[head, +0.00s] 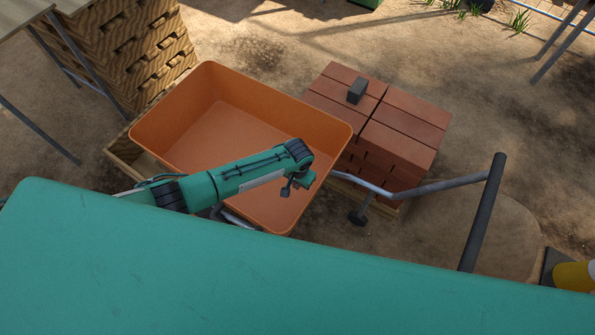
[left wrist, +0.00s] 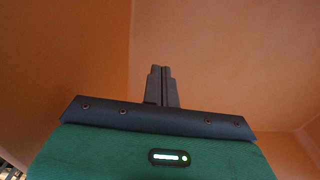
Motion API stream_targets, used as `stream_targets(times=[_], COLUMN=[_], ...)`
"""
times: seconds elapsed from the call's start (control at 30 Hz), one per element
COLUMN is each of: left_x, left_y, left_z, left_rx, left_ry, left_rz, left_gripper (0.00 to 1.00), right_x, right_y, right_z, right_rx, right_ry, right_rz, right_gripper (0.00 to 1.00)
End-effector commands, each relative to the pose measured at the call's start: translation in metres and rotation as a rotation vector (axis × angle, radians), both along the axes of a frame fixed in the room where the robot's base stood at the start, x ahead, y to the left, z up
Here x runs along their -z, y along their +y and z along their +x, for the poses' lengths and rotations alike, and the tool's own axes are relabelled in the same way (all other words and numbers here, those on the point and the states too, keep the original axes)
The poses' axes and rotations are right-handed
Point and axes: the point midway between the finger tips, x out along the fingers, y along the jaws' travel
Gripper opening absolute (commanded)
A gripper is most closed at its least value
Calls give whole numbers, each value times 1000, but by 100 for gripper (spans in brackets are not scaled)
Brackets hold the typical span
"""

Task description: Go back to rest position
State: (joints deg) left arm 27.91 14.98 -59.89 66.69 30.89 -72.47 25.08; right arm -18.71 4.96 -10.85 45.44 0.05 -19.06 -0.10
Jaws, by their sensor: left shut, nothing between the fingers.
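My left arm reaches in from the left in the head view. Its gripper (head: 287,188) hangs over the near right part of an orange wheelbarrow tray (head: 190,100). In the left wrist view the left gripper's fingers (left wrist: 162,85) are together with nothing between them. My right gripper does not show in either view.
A stack of red bricks (head: 405,140) stands right of the tray, with a dark grey block (head: 357,90) on top. The wheelbarrow's handle (head: 484,210) sticks out to the right. Wooden pallets (head: 120,50) are stacked at the left. Bare ground lies beyond the bricks.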

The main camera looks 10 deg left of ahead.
Motion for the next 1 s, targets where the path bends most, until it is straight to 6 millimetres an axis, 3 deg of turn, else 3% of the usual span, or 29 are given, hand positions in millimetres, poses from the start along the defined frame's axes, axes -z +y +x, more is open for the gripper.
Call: stream_targets(times=[0.1, 0.3, 0.73, 1.0], left_x=[-25, -54, -66, -109], left_y=[0, -1, 0, 0], left_z=[1, 1, 1, 1], left_rx=[-1, 0, -1, -1], left_ry=[-3, -2, -1, -1], left_rz=[-2, -2, 0, 0], left_gripper=[0, 0, 0, 0], right_x=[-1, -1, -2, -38], right_y=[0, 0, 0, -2], right_z=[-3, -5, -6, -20], right_rx=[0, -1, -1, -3], right_ry=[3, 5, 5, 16], right_rz=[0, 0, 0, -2], right_gripper=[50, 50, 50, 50])
